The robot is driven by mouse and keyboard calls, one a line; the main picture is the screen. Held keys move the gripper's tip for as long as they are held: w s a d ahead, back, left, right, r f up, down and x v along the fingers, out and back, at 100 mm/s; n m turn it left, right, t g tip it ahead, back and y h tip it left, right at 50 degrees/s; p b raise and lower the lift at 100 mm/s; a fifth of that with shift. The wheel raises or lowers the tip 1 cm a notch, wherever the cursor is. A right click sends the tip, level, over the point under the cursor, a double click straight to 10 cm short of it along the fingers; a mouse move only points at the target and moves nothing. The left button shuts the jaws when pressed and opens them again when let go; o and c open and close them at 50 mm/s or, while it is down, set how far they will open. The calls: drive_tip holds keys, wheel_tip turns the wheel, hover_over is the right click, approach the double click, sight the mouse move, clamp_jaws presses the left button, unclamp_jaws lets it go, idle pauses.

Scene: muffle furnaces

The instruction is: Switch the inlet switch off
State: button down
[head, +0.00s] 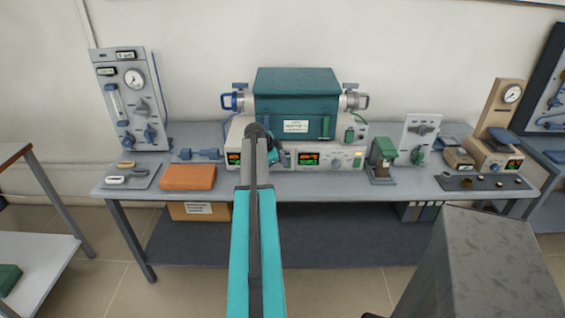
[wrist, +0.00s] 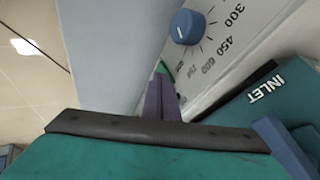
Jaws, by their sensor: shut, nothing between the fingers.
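A dark teal plate lettered INLET (wrist: 262,90) shows at the right of the wrist view, with a blue part (wrist: 285,148) below it. Which part is the inlet switch, and its position, I cannot tell. My gripper (wrist: 162,80) is shut and empty, its dark fingers pointing at a small green part (wrist: 160,67) mostly hidden behind them. Contact is unclear. In the head view my gripper is hardly visible behind my arm, at the front of the teal-topped furnace (head: 296,85).
A blue knob (wrist: 187,27) with a number scale is above the fingers in the wrist view. In the head view, a gauge panel (head: 112,95) stands left, an orange block (head: 188,177) lies on the bench (head: 225,190), and a white valve panel (head: 410,130) stands right.

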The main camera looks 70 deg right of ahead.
drive_tip(key=shift+s+r, duration=0.15)
drive_tip(key=shift+d+r, duration=0.1)
drive_tip(key=shift+r, duration=0.55)
idle(0.4)
drive_tip(key=s+a+b+v, duration=0.1)
drive_tip(key=b+v, duration=0.1)
drive_tip(key=v, duration=1)
drive_tip(key=shift+s+f+b, duration=0.15)
drive_tip(key=shift+f+b, duration=0.05)
drive_tip(key=shift+b, duration=0.2)
drive_tip(key=shift+a, duration=0.1)
idle(0.3)
